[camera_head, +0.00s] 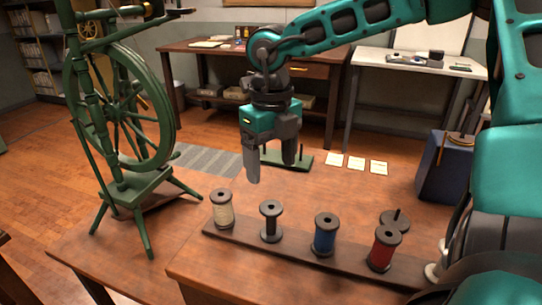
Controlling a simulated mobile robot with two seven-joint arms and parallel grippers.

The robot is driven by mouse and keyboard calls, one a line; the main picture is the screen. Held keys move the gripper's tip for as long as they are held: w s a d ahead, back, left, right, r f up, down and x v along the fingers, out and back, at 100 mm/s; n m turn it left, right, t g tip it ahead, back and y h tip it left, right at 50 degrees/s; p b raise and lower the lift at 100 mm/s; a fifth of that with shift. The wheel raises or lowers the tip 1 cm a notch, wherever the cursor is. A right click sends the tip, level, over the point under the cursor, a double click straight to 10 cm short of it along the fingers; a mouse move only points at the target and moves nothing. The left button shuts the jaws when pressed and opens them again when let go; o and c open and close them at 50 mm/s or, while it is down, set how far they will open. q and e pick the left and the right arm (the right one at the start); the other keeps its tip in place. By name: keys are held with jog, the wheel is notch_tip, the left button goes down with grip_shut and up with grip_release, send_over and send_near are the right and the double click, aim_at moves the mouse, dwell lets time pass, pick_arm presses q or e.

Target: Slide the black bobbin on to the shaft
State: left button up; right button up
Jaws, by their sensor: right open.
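The black bobbin (271,222) stands upright in the row on a long dark wooden board (300,257), between a cream bobbin (222,209) and a blue bobbin (325,234). My right gripper (271,168) points down, open and empty, above and behind the black bobbin, apart from it. Behind the gripper is a green base (298,162) with a thin upright shaft (301,153), partly hidden by the fingers. A dark disc (393,217) with a short upright peg lies behind the red bobbin. I cannot tell which one is the task's shaft. My left gripper is not in view.
A red bobbin (383,248) stands at the right of the row. A green spinning wheel (120,120) stands at the left. Several paper cards (357,163) lie behind, and a dark blue box (446,170) is at the right. The table left of the green base looks clear.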

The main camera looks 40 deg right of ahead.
jog(key=b, duration=0.3)
send_over(271, 201)
jog(key=s+a, duration=0.1)
jog(key=f, duration=0.5)
jog(key=shift+s+f, duration=0.15)
jog(key=shift+s, duration=0.05)
notch_tip(271, 201, down, 3)
jog(key=b, duration=0.3)
jog(key=shift+f, duration=0.1)
jog(key=shift+f+b, duration=0.75)
jog(key=shift+b, duration=0.25)
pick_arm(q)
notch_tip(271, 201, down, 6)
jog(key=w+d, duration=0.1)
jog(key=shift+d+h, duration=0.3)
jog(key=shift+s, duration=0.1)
pick_arm(e)
jog(key=shift+c, duration=0.2)
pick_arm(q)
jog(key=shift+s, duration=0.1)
pick_arm(e)
jog(key=c, duration=0.7)
